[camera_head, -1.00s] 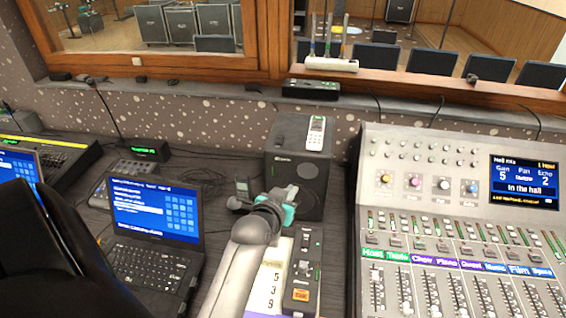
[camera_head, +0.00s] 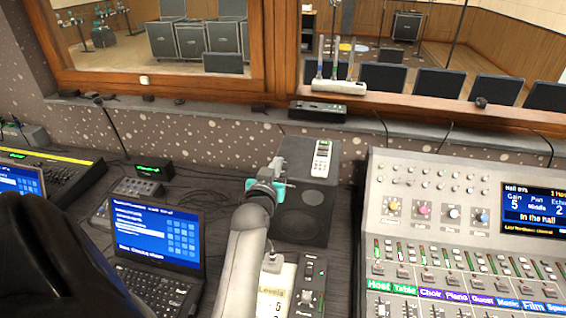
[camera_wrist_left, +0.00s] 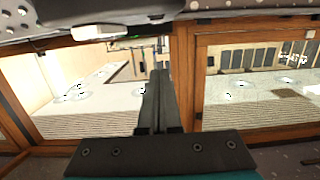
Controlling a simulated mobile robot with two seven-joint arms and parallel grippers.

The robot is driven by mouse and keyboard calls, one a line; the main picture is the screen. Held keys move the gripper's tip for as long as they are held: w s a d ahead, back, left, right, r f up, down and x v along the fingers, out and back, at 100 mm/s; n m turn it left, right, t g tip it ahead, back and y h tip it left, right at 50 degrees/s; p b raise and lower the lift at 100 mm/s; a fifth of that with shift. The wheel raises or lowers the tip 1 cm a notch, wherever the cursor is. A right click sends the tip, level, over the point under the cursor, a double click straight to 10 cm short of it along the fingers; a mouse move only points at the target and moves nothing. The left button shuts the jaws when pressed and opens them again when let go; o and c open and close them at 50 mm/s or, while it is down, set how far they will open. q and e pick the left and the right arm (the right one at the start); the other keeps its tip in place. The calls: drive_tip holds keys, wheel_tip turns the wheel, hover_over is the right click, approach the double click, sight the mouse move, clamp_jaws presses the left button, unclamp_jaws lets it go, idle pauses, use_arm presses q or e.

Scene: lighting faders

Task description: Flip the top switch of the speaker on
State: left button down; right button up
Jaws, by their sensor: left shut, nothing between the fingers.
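The speaker (camera_head: 318,215) is a dark box on the desk, with a round cone on its front and a white remote-like device (camera_head: 321,158) on its top. I cannot make out its switches. My left gripper (camera_head: 277,165) is at the speaker's left side near its upper edge, pointing away toward the window. Whether it touches the speaker is unclear. In the left wrist view its fingers (camera_wrist_left: 158,85) are together with nothing between them. A blurred dark object (camera_wrist_left: 110,12) at the top of that view cannot be identified. My right gripper is out of view.
A large mixing console (camera_head: 395,180) stands on the right. A laptop (camera_head: 155,235) is on the left. A small panel (camera_head: 311,275) lies in front of the speaker. A black box (camera_head: 316,110) sits on the window ledge behind, with cables around.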

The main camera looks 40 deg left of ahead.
use_arm(q)
hover_over(283, 168)
drive_tip(key=shift+s+d+f+b, duration=0.2)
drive_tip(key=shift+f+b, duration=0.1)
drive_tip(key=shift+f, duration=0.1)
wheel_tip(283, 168, down, 2)
drive_tip(key=shift+w+a+f, duration=0.15)
drive_tip(key=shift+f, duration=0.1)
drive_tip(key=shift+f+b, duration=0.45)
drive_tip(key=shift+f, duration=0.35)
